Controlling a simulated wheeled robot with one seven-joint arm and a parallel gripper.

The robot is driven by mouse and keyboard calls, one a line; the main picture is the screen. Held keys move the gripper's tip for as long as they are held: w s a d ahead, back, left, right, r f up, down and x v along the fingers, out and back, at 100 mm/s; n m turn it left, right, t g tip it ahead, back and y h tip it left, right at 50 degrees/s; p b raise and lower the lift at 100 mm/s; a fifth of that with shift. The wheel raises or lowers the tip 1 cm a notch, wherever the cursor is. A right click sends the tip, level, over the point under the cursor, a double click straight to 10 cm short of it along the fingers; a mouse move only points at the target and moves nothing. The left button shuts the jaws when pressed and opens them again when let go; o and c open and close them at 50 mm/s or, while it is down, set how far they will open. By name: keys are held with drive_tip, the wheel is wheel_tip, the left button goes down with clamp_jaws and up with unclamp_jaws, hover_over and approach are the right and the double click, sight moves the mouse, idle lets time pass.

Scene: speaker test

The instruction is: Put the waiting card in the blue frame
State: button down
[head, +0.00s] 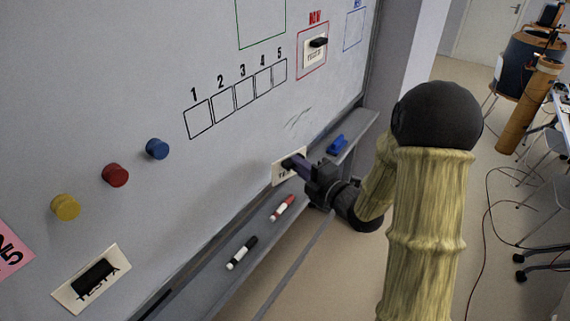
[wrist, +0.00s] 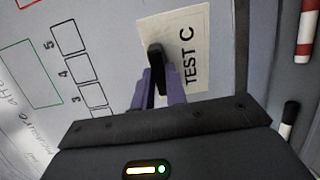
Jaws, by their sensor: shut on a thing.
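The card TEST C (wrist: 185,50) is cream with a black handle (wrist: 155,58). In the head view the card (head: 279,173) is at the lower board, just above the ledge. My gripper (head: 296,163) is shut on its handle; the purple fingers also show in the wrist view (wrist: 161,84). The card looks flat against the board, but I cannot tell whether it touches. The blue frame (head: 346,32) is empty at the upper right of the board. A second card (head: 311,61) with a black handle sits in the red frame (head: 299,62). The TEST A card (head: 112,264) is at the lower left.
The ledge (head: 222,250) below the board holds a black marker (head: 242,253), a red marker (head: 282,208) and a blue eraser (head: 337,145). Yellow, red and blue magnets (head: 157,149) sit at the left. Numbered boxes (head: 223,104) and a green frame (head: 261,42) are empty.

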drive_tip(key=w+d+f+m+t+h, duration=0.2)
drive_tip(key=d+f+m+t+h, duration=0.1)
drive_tip(key=d+f+m+h, duration=0.4)
drive_tip(key=d+f+h, duration=0.3)
drive_tip(key=d+f, duration=0.4)
drive_tip(key=f, duration=0.1)
drive_tip(key=shift+w+h, duration=0.25)
drive_tip(key=shift+h, duration=0.05)
